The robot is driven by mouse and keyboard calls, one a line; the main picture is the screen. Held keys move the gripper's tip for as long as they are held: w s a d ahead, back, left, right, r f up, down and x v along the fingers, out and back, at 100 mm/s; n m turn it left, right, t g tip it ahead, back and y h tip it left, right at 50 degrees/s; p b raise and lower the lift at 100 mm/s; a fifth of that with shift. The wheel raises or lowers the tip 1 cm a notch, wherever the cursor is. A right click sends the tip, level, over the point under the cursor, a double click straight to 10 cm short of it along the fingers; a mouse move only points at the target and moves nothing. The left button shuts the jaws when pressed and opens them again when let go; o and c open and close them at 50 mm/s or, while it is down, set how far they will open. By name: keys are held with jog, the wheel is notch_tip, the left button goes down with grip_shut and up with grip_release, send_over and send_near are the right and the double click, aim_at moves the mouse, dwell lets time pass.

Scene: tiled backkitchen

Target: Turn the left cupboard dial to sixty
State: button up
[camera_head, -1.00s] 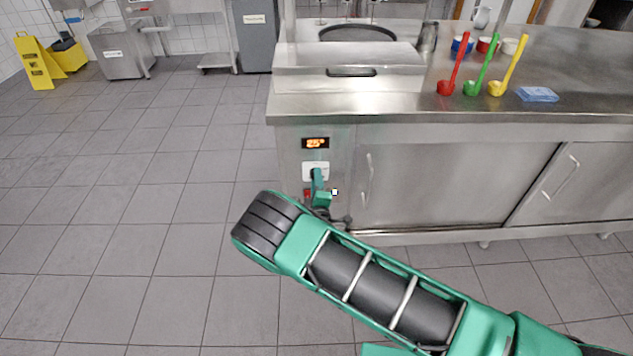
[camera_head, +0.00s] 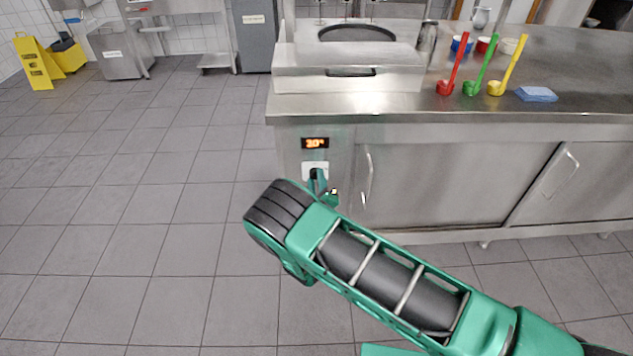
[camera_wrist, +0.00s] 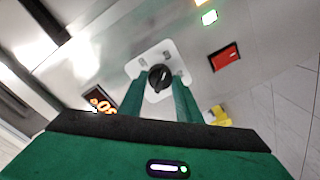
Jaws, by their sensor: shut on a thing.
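The cupboard dial is a black round knob (camera_wrist: 159,78) on a white square plate (camera_wrist: 146,65), set in the steel end panel of the counter. In the head view its plate (camera_head: 315,166) shows just below the orange display (camera_head: 315,143), which reads about 30°. The display also shows at the left in the wrist view (camera_wrist: 101,100). My gripper (camera_wrist: 160,86) is shut on the dial, one green finger on each side of it. The wrist view is rolled over relative to the panel. In the head view my arm hides the area below the dial.
A red switch (camera_wrist: 224,57) sits on the panel near the dial. A cupboard door with a vertical handle (camera_head: 367,177) is just right of the dial. Ladles (camera_head: 480,68) and a blue cloth (camera_head: 536,94) are on the countertop.

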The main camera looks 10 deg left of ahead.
jog(key=shift+d+f, duration=0.1)
jog(key=shift+f, duration=0.15)
jog(key=o, duration=1)
jog(key=shift+o, duration=0.2)
jog(key=shift+r, duration=0.1)
jog(key=v, duration=1)
jog(key=shift+s, duration=0.35)
